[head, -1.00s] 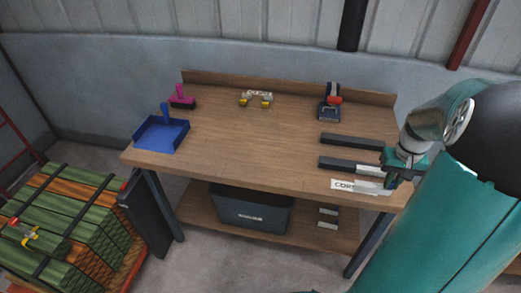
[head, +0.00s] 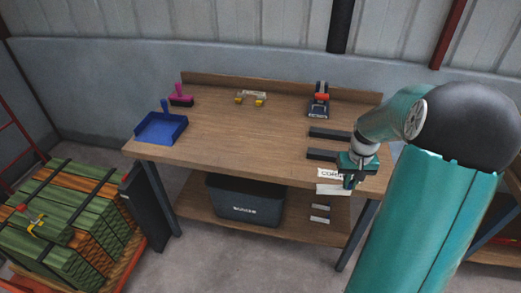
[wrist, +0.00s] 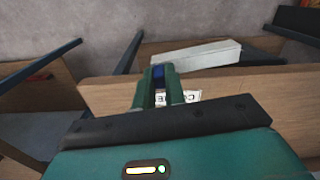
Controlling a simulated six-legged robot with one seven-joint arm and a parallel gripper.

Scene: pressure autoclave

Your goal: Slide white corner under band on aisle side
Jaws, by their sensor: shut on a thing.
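My gripper (head: 350,182) is shut on the white corner (head: 331,189), a pale angled bar held at the bench's front edge. In the wrist view the white corner (wrist: 197,53) lies crosswise beyond the fingertips (wrist: 162,78), out past the bench edge. Black bands (head: 47,190) run over a stack of green and orange boards (head: 72,207) at the far left, away from my gripper. A yellow and red tool (head: 37,226) sits on the stack. I cannot tell which side of the stack is the aisle side.
The wooden bench (head: 230,140) carries a blue dustpan (head: 160,128), a magenta-handled brush (head: 180,97), a red and black tool (head: 320,100) and two dark bars (head: 328,133). A black bin (head: 244,201) stands on the lower shelf. Open floor lies in front.

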